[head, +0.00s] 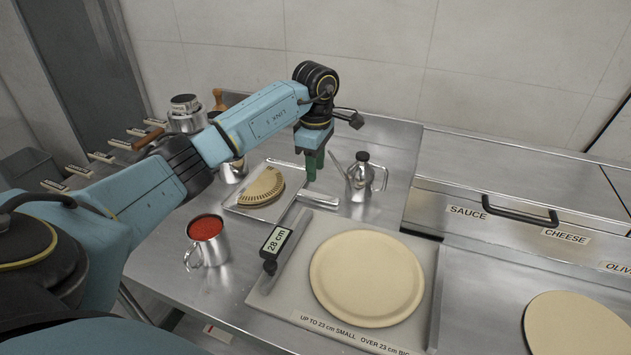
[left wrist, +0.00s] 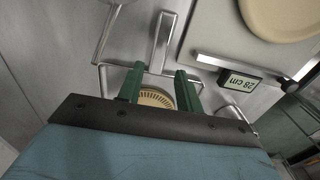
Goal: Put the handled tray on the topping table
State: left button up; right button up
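In the left wrist view the handle (left wrist: 163,45) shows as a metal loop beyond the fingertips. My left gripper (head: 314,165) points down near the handle end of the tray. Its green fingers (left wrist: 158,80) are apart with nothing gripped, and the pastry shows between them. Whether they touch the tray is unclear. My right gripper is out of view. I cannot tell which surface is the topping table.
A steel oil can (head: 360,180) stands close right of the gripper. A cup of red sauce (head: 207,243) stands in front of the tray. A board (head: 272,290) with a dough disc (head: 366,277) and a 28 cm display (head: 276,241) lies at front. Labelled topping bins (head: 510,212) are right.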

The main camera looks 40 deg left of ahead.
pick_arm(q)
notch_tip(320, 180, up, 4)
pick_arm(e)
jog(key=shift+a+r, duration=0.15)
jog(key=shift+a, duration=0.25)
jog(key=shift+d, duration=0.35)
